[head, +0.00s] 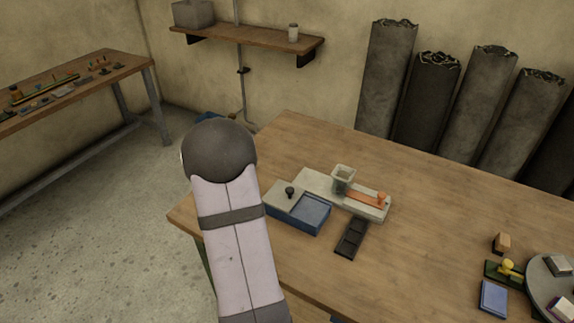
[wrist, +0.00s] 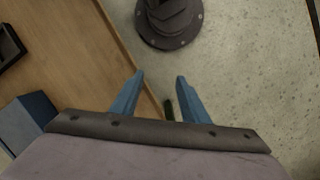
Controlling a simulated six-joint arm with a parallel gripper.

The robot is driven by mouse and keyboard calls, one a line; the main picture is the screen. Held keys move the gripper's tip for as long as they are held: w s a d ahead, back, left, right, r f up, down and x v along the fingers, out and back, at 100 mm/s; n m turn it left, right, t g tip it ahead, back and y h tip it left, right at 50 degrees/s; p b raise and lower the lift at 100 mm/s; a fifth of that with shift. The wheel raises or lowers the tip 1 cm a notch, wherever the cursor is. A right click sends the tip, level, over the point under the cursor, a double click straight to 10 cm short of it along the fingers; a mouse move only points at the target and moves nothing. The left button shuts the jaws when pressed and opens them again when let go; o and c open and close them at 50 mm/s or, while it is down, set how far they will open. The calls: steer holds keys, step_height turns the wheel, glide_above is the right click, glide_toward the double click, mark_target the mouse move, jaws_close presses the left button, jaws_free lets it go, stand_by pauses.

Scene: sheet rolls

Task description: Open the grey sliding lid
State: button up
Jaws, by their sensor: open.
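The grey lid (head: 284,197) with a dark round knob (head: 290,191) lies over the left part of a blue box (head: 311,218) on the wooden table in the head view. A blue part of the box shows to the right of the lid. In the wrist view a blue block-like shape (wrist: 22,122), probably the box, is at the lower left; no lid is clear there. My gripper (wrist: 160,78) has two blue fingers spread apart with nothing between them, over the table edge and floor. In the head view my arm stands left of the box and the fingers are hidden.
Behind the box is a pale base (head: 318,184) with a greenish cup (head: 342,178) and an orange strip (head: 366,197). A black tray (head: 351,238) lies in front. Small blocks and a round grey stand (head: 538,286) are at the right. The table's middle right is clear.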

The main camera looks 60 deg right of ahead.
steer(key=shift+n+h, duration=0.4)
steer(key=d+r+p, duration=0.1)
steer(key=d, duration=0.1)
steer(key=w+d+r+p, duration=0.1)
steer(key=d+r, duration=0.1)
steer(key=d, duration=0.1)
steer(key=d+r+p, duration=0.1)
steer(key=d+p, duration=0.1)
steer(key=d, duration=0.1)
steer(key=shift+w+d+r, duration=0.15)
steer(key=shift+d+r, duration=0.05)
steer(key=shift+r, duration=0.1)
steer(key=w+d+r+n+h, duration=0.1)
steer(key=w+d+n, duration=0.2)
steer(key=d, duration=0.5)
steer(key=n+h, duration=0.3)
steer(key=n, duration=1)
glide_toward(290, 189)
steer(key=shift+g, duration=0.4)
steer(key=shift+w+p+x, duration=0.2)
steer(key=shift+p+x, duration=0.3)
steer(key=shift+x, duration=1.45)
steer(key=shift+w+p+x, duration=0.2)
steer(key=shift+p+x, duration=0.25)
steer(key=shift+x, duration=1.45)
steer(key=shift+f, duration=0.15)
steer(key=shift+c, duration=0.2)
steer(key=shift+s, duration=0.15)
jaws_close()
